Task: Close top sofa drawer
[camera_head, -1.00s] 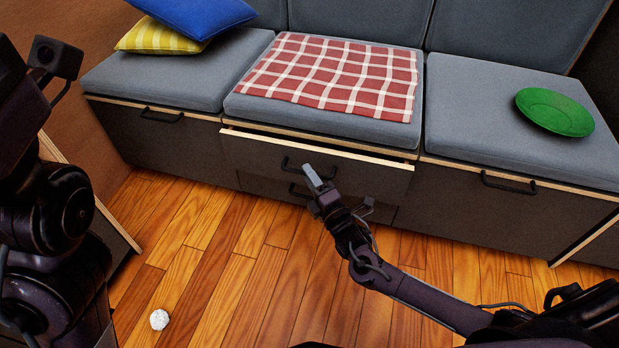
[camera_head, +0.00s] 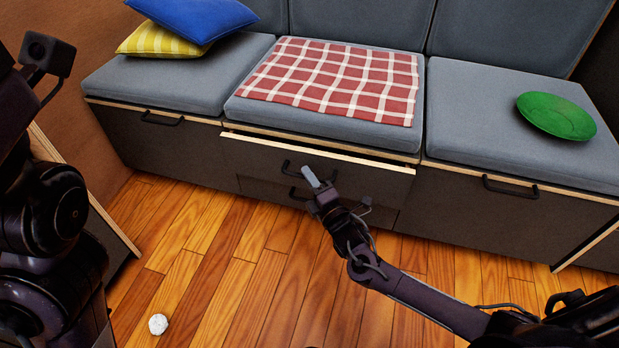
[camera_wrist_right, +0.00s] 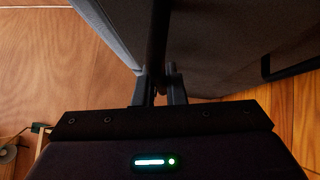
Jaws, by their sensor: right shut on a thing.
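The top sofa drawer (camera_head: 255,158) is under the middle seat and stands slightly open, its pale wooden top edge jutting out past the seat. Its black bar handle (camera_head: 290,168) is on the front. My right gripper (camera_head: 312,178) is at this handle, reaching in from the lower right, and is shut on it. In the right wrist view the dark handle bar (camera_wrist_right: 158,40) runs between the fingers (camera_wrist_right: 160,95). My left arm is at the left edge; its fingers do not show.
A red checked cloth (camera_head: 340,75) covers the middle seat. A green plate (camera_head: 556,115) is on the right seat. Blue (camera_head: 195,15) and yellow (camera_head: 150,42) pillows lie at left. A small white ball (camera_head: 158,325) is on the floor.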

